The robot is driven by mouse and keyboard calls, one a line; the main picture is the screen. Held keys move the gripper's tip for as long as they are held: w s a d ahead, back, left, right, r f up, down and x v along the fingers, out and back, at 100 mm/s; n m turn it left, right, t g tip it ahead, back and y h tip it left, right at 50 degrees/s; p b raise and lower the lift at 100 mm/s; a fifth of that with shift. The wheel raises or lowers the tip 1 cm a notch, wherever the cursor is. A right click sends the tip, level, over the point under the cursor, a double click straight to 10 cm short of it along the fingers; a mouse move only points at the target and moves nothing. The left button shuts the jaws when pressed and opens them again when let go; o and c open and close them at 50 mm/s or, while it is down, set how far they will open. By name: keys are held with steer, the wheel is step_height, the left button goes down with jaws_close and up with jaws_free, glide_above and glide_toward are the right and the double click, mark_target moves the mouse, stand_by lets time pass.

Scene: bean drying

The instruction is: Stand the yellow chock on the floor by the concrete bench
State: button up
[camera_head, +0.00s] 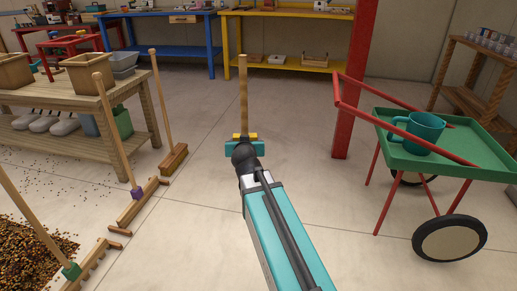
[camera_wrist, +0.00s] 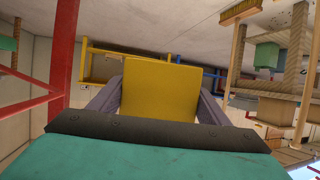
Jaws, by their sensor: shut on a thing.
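My gripper (camera_head: 245,144) is in the middle of the head view, at the end of my outstretched teal arm. It is shut on the yellow chock (camera_head: 245,136), of which only a thin strip shows there. In the wrist view the chock (camera_wrist: 160,90) is a broad yellow face between the two grey fingers. A pale wooden stick (camera_head: 243,90) rises above the chock in the head view; I cannot tell whether it is joined to it. The chock's underside is hidden. I cannot make out a concrete bench in either view.
A green cart (camera_head: 460,156) with a teal mug (camera_head: 424,132) stands right, near a red post (camera_head: 354,80). A wooden table (camera_head: 60,98), brooms (camera_head: 172,160) and spilled beans (camera_head: 30,250) are left. Blue (camera_head: 165,50) and yellow (camera_head: 285,63) benches stand behind. The central floor is clear.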

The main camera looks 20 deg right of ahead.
steer(key=s+a+r+n+y, duration=0.1)
steer(key=a+r+n+y, duration=0.2)
steer(key=a+r, duration=0.5)
steer(key=shift+a+r+n+t+y, duration=0.3)
steer(key=shift+a+t+y, duration=0.1)
steer(key=shift+a+y, duration=0.15)
steer(key=shift+a, duration=0.15)
